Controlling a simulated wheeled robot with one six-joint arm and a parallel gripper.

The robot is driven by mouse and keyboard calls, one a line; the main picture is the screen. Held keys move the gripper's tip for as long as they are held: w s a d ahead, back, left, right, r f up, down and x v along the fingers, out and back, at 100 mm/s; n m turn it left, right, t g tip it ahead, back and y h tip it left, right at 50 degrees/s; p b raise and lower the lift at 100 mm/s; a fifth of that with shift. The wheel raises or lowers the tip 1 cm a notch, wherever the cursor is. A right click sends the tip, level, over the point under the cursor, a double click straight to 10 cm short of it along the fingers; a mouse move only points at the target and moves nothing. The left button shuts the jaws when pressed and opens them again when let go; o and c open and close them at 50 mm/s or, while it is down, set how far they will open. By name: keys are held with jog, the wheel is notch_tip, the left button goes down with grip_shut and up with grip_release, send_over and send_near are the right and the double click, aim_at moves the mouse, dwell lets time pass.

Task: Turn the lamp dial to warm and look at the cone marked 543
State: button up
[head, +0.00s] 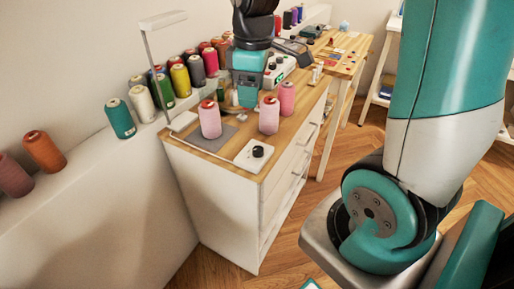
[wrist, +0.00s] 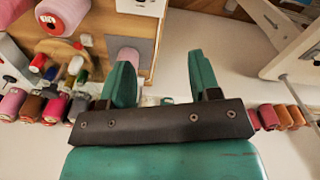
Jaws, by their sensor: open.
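The lamp (head: 162,20) has a white bar head on a thin post above the dresser's left side. A white box with a black dial (head: 257,152) sits on the dresser's near right corner; its setting is unreadable.
The wooden dresser top (head: 235,153) is bare around the dial box. A white ledge (head: 85,160) behind carries several coloured thread cones. A box with a green panel (head: 281,68) stands at the dresser's far end.

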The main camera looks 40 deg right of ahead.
aim_at(258, 149)
jog(key=shift+h, duration=0.3)
jog(key=d+f, duration=0.1)
jog(key=f, duration=0.5)
jog(key=d+f+b, duration=0.1)
jog(key=f, duration=0.5)
jog(key=w+f, duration=0.1)
jog(key=f, duration=0.5)
jog(key=shift+d+f+b, duration=0.2)
jog(key=shift+d+b, duration=0.2)
jog(key=c, duration=0.9)
